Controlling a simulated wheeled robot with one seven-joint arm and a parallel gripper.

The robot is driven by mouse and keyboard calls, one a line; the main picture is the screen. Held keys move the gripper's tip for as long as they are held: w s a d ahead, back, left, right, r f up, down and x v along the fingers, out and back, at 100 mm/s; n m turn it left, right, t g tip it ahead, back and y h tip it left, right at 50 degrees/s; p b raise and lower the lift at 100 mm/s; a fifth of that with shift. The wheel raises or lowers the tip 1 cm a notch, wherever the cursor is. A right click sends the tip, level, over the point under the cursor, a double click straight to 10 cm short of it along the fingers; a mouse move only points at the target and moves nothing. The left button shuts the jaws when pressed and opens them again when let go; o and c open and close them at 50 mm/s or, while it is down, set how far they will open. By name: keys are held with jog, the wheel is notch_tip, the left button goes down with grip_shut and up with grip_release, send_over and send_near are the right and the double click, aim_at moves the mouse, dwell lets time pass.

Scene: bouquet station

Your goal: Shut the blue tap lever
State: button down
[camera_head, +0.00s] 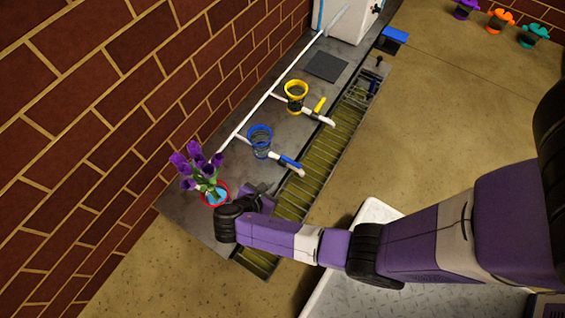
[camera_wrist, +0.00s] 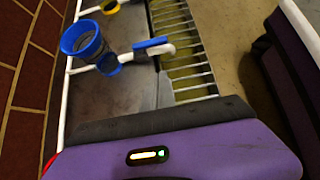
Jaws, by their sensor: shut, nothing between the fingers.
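The blue tap lever (camera_head: 290,161) lies in line with its white pipe, near the spout end by the grate. It also shows in the wrist view (camera_wrist: 150,43), above the white spout. The blue ring holder (camera_head: 260,138) stands on the same pipe, on the wall side of the lever; it is at upper left in the wrist view (camera_wrist: 82,40). My gripper (camera_head: 266,189) is shut and empty. It is low over the counter, on the near side of the blue lever, and apart from it. Its fingertips are small and dark, hard to make out exactly.
Purple tulips (camera_head: 197,165) stand in a red holder (camera_head: 215,194) close to my wrist. Beyond the blue tap are a yellow holder (camera_head: 295,90) and a yellow lever (camera_head: 319,104) set crosswise. A slatted drain (camera_head: 318,150) runs along the counter. A brick wall (camera_head: 120,80) borders the left.

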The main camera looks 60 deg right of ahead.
aim_at(291, 162)
jog(key=b+x, duration=0.5)
jog(key=x, duration=0.4)
jog(key=shift+s+f, duration=0.1)
jog(key=shift+f, duration=0.3)
jog(key=d+b, duration=0.1)
jog(key=d, duration=0.2)
jog(key=shift+d+b, duration=0.2)
jog(key=shift+b, duration=0.2)
jog(key=shift+d+r, duration=0.15)
jog(key=shift+d, duration=0.35)
